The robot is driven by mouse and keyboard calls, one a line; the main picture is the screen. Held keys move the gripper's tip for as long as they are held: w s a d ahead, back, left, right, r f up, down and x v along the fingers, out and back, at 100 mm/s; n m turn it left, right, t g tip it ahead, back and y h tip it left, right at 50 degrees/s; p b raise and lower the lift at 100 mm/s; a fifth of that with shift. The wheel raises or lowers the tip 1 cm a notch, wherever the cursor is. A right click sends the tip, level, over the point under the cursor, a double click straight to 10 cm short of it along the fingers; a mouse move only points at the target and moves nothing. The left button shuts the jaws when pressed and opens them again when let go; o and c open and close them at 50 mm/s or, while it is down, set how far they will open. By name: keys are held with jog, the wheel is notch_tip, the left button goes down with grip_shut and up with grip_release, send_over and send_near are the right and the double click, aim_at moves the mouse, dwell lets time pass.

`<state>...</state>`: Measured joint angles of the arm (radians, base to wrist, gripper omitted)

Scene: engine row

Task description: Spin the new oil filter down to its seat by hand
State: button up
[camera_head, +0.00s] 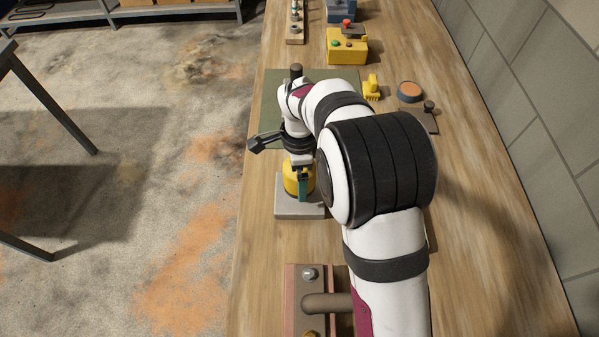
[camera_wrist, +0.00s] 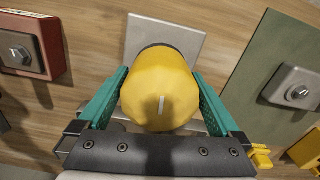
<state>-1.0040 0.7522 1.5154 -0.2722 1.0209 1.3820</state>
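The oil filter (camera_wrist: 160,90) is a yellow can with a pale mark on its rounded top. It stands upright over a light grey block (camera_wrist: 185,32), which also shows in the head view (camera_head: 300,211). A dark ring shows at its far edge. My gripper (camera_wrist: 160,84) is above the filter, with teal fingers along both sides, seemingly touching it. In the head view one finger hides part of the filter (camera_head: 290,178). The filter's seat and thread are hidden, so I cannot tell whether any gap is left beneath it.
A green mat (camera_head: 270,95) lies beyond the block, with a grey fitting (camera_wrist: 291,90) on it. A red-brown block (camera_wrist: 30,45) with a bolt stands to the left in the wrist view. Yellow parts (camera_head: 372,88) and a yellow box (camera_head: 347,47) stand farther along the bench.

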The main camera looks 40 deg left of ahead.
jog(key=c, duration=1.4)
jog(key=m, duration=0.5)
jog(key=shift+m, duration=0.4)
jog(key=shift+c, duration=0.2)
jog(key=m, duration=0.2)
jog(key=shift+m, duration=0.4)
jog(key=m, duration=0.5)
jog(key=shift+m, duration=0.3)
jog(key=m, duration=0.3)
jog(key=o, duration=1.5)
